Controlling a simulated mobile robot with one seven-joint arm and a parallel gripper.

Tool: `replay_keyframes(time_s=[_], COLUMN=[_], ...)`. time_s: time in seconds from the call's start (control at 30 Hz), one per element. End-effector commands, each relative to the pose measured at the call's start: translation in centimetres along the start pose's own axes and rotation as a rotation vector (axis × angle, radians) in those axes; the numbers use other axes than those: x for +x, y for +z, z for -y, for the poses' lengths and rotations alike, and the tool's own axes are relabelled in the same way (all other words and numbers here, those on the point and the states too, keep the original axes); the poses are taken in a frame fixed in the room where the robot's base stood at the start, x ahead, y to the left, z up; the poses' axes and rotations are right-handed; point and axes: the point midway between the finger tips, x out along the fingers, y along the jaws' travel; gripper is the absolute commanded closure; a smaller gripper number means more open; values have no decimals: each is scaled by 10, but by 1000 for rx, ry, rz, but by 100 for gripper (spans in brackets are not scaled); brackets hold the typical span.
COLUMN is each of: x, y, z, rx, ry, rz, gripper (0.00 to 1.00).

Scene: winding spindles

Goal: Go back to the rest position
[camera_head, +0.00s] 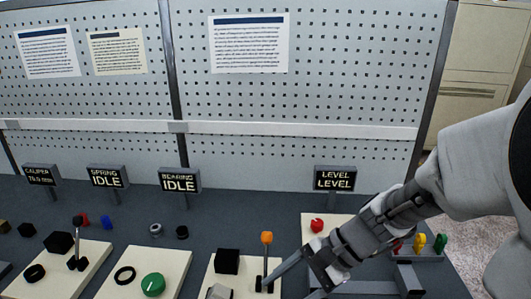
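My gripper (290,288) is low in the picture, right of centre, at the end of my arm, which comes in from the right edge. Its two fingers point down and left and stand apart, with nothing visible between them. The lower finger runs close to the bottom edge of the picture. The upper fingertip is close to the base of an upright lever with an orange knob (267,238); I cannot tell whether they touch. Part of the panel with the red button (317,225) is hidden behind my wrist.
Pale panels on the dark bench carry a green button (153,285), a black block (227,261) and a black-knobbed lever (77,240). Signs, including the LEVEL sign (335,178), stand along the back before a pegboard (300,100). Coloured pegs (440,243) stand right of my wrist.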

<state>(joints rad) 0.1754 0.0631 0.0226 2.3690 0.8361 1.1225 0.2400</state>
Motion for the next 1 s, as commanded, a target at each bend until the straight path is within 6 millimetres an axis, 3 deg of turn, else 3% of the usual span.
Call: replay_keyframes(time_s=[0.1, 0.4, 0.7, 1.0], x=[-21, -79, -140, -160], y=[14, 30, 42, 45], z=[-12, -38, -50, -54], rx=[-186, -621, -960, -1052], ry=[66, 240, 393, 446], rz=[-124, -453, -769, -869], gripper=[31, 31, 31, 31])
